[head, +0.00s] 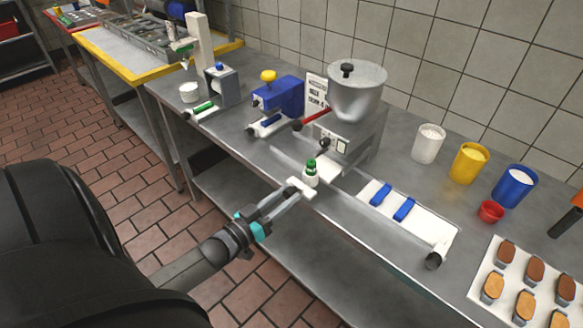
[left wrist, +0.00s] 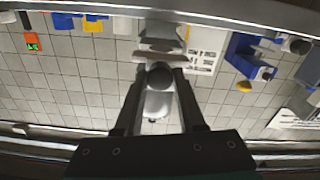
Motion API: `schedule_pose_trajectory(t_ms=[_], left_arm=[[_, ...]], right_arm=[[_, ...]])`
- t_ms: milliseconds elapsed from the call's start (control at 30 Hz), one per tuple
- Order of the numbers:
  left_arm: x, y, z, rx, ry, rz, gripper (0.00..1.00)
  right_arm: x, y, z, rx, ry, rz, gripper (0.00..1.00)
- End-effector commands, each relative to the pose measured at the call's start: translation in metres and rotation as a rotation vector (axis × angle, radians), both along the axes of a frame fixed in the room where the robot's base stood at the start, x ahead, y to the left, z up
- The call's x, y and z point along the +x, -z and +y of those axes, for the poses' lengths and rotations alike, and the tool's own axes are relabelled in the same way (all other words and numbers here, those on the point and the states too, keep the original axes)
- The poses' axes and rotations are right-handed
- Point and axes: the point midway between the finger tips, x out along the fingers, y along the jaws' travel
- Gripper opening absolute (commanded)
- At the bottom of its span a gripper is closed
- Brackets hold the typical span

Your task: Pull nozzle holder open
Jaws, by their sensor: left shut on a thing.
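The nozzle holder, a small white piece (head: 298,188), sits at the counter's front edge, in front of the steel hopper machine (head: 355,95). A white nozzle with a green cap (head: 311,172) stands upright by it. My left gripper (head: 290,193) reaches in from the lower left and is shut on the front of the holder. In the left wrist view a dark round knob (left wrist: 160,75) sits between the fingertips. The fingers partly hide where they meet the holder. I cannot tell how far the holder is pulled out. My right gripper is not in view.
A white tray (head: 419,226) with blue pieces lies right of the machine. A blue machine (head: 280,96) stands left of it. White (head: 428,144), yellow (head: 469,163) and blue (head: 514,186) containers stand at right, near a tray of biscuits (head: 481,285). The floor before the counter is clear.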

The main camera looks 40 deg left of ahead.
Motion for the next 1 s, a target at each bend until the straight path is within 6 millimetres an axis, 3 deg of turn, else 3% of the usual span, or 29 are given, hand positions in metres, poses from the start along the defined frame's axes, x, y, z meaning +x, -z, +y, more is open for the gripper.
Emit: schedule_pose_trajectory(t_ms=[200, 233, 467, 767, 1000], left_arm=[[0.000, 0.002, 0.000, 0.000, 0.000, 0.002, 0.00], [0.000, 0.001, 0.000, 0.000, 0.000, 0.002, 0.42], [0.000, 0.001, 0.000, 0.001, 0.000, 0.001, 0.68], [-0.001, 0.000, 0.000, 0.001, 0.000, 0.000, 0.69], [-0.026, 0.001, 0.002, 0.002, 0.000, 0.004, 0.69]], right_arm=[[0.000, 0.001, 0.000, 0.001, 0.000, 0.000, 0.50], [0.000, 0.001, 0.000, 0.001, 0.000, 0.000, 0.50], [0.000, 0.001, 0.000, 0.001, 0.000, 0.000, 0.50], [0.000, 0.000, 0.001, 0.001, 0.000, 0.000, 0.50], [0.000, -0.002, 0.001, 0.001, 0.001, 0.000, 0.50]])
